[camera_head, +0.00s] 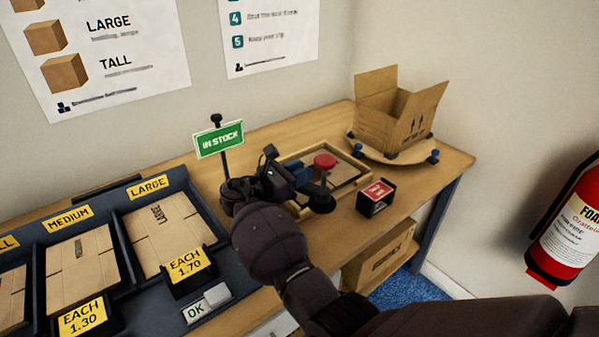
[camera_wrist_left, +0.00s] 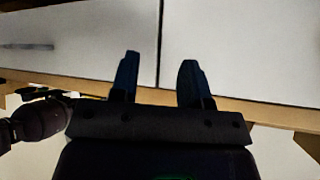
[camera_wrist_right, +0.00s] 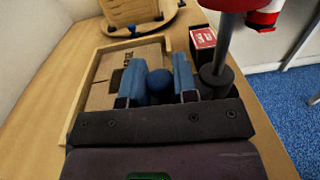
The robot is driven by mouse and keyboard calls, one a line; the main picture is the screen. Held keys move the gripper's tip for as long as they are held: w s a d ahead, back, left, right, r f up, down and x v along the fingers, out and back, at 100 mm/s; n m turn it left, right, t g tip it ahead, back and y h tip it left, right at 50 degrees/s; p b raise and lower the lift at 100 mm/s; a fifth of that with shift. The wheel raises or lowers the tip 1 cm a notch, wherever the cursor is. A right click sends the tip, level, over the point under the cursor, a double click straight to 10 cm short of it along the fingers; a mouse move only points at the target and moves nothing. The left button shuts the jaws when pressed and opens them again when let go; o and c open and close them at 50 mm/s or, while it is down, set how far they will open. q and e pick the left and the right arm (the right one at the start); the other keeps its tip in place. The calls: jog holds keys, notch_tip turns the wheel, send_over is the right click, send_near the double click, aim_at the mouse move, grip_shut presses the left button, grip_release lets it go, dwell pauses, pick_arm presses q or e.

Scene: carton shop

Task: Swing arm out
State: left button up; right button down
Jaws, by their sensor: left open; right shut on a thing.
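My right gripper (camera_head: 303,178) is over the table, beside a plunger with a red cap (camera_head: 324,161). In the right wrist view its fingers (camera_wrist_right: 160,85) are shut on a round blue knob (camera_wrist_right: 160,80). The plunger's grey rod and dark foot (camera_wrist_right: 216,78) stand just right of the fingers. What the knob is fixed to is hidden under the gripper. A shallow wooden frame (camera_wrist_right: 78,107) lies below with a flat carton (camera_wrist_right: 112,90) in it. My left gripper (camera_wrist_left: 160,62) is open and empty in front of white cabinet fronts, and is not in the head view.
An open carton (camera_head: 393,112) stands on a round wooden board with blue knobs (camera_head: 434,156) at the back. A small black box with a red label (camera_head: 377,191) sits near the frame. Trays of flat cartons (camera_head: 163,235) fill the left. A green sign (camera_head: 219,140) stands behind.

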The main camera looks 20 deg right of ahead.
pick_arm(q)
jog(key=shift+s+f, duration=0.1)
pick_arm(e)
jog(key=shift+f, duration=0.15)
jog(key=c, duration=1)
grip_release()
jog(key=shift+s, duration=0.1)
jog(key=shift+c, duration=0.2)
pick_arm(q)
jog(key=shift+s, duration=0.2)
pick_arm(e)
jog(key=shift+o, duration=0.5)
pick_arm(q)
jog(key=shift+a, duration=0.15)
pick_arm(e)
jog(key=shift+a, duration=0.1)
